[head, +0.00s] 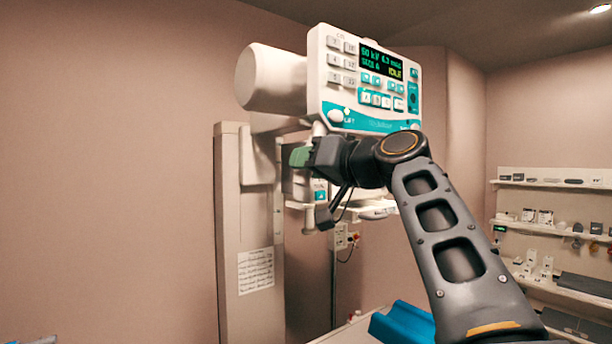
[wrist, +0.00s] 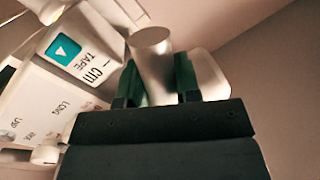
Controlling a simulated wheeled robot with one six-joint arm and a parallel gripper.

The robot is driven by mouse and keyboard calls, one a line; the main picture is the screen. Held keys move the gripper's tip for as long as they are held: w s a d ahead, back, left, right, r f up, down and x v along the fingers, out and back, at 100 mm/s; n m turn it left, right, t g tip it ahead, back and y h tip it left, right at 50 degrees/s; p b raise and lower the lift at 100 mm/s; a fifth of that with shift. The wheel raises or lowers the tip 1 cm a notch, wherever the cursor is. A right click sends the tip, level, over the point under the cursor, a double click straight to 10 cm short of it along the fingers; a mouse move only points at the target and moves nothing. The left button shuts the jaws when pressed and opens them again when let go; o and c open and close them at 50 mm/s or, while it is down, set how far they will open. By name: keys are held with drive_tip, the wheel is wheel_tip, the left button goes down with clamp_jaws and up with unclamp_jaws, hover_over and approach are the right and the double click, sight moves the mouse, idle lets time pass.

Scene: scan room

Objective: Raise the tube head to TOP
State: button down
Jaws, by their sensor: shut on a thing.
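The tube head (head: 270,78) is a white cylinder behind a panel (head: 345,110) with buttons and a lit green display, high in the middle of the head view. My gripper (head: 300,156) is just below the panel, its green fingers partly hidden by my wrist. In the wrist view, my gripper's green fingers (wrist: 157,78) stand either side of a pale round bar (wrist: 153,55), shut on it.
A tall pale column (head: 230,270) with a printed sheet stands behind at the left. Shelves with small items (head: 550,222) line the right wall. A blue pad (head: 402,322) lies low in front. The left side looks open.

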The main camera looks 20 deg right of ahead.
idle(0.3)
drive_tip(key=c, duration=1.1)
unclamp_jaws()
drive_tip(key=shift+s+d, duration=0.1)
drive_tip(key=shift+s+d+b, duration=0.2)
drive_tip(key=shift+s+b, duration=0.1)
drive_tip(key=b+v, duration=0.3)
drive_tip(key=v, duration=1)
drive_tip(key=shift+b, duration=0.3)
drive_tip(key=shift+a, duration=0.1)
